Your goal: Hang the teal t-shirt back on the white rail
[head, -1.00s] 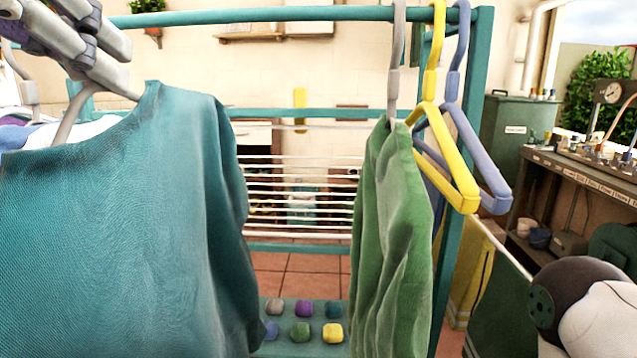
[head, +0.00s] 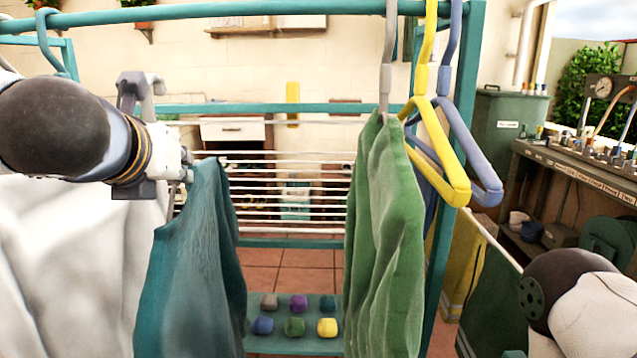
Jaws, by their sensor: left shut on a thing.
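The teal t-shirt (head: 190,265) hangs in the left half of the head view, turned nearly edge-on. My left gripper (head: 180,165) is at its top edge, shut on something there. The t-shirt hangs below it, but its hanger is mostly hidden and I cannot tell exactly what the fingers grip. A teal top rail (head: 240,10) crosses above. White bars (head: 290,185) run across behind and lower down. I cannot see the t-shirt hooked on any rail. My right gripper is out of view.
A green garment (head: 385,240) hangs on a grey hanger (head: 388,60). Empty yellow (head: 440,150) and blue-violet (head: 480,150) hangers hang beside it. A white, cloth-like surface (head: 70,260) fills the lower left. Several coloured blocks (head: 295,325) lie on a low teal shelf.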

